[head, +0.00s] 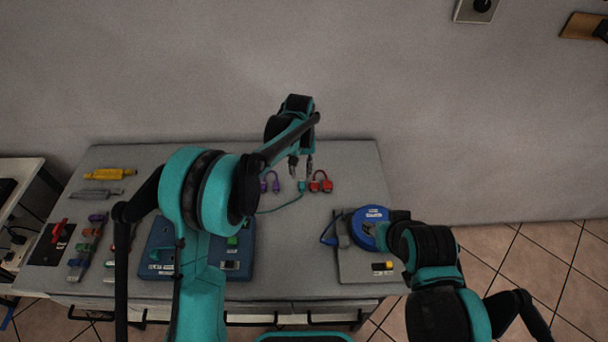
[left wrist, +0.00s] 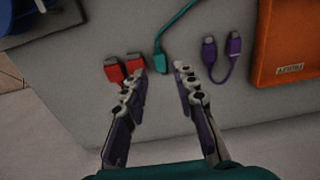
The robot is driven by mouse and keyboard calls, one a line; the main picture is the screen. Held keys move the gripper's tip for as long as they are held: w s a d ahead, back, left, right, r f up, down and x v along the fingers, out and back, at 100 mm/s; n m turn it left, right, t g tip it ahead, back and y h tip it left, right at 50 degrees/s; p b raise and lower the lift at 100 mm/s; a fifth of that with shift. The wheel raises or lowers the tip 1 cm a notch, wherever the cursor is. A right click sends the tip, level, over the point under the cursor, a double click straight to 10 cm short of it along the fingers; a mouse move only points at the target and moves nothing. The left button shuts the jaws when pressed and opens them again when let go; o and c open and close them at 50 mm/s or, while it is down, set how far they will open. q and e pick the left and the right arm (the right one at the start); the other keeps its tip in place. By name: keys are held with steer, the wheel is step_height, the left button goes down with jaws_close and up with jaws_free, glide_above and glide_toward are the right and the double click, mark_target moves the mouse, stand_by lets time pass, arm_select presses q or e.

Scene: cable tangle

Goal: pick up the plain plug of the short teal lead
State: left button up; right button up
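The short teal lead (head: 282,207) lies on the grey table, and its teal cord also shows in the left wrist view (left wrist: 170,28). Its teal plug (left wrist: 182,66) lies at the cord's near end. My left gripper (head: 301,168) is open above the table's back part. The plug also shows below the fingertips in the head view (head: 301,186). My right arm is at the right; its fingers do not show.
A red lead (head: 320,182) and a purple lead (head: 270,183) lie close on either side of the teal plug. A blue reel (head: 369,226) sits on a grey plate at the right. An orange box (left wrist: 288,42) shows in the left wrist view. Bare table lies around the leads.

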mark_target(302, 187)
arm_select(q)
steer(key=f, duration=0.2)
steer(key=f+b, duration=0.1)
steer(key=shift+w+d+f, duration=0.2)
steer(key=shift+w+f, duration=0.05)
steer(key=f+b, duration=0.2)
steer(key=f, duration=0.2)
steer(key=shift+w+f, duration=0.15)
steer(key=shift+w, duration=0.05)
steer(key=shift+f, duration=0.45)
steer(key=shift+r, duration=0.1)
steer(key=c, duration=0.6)
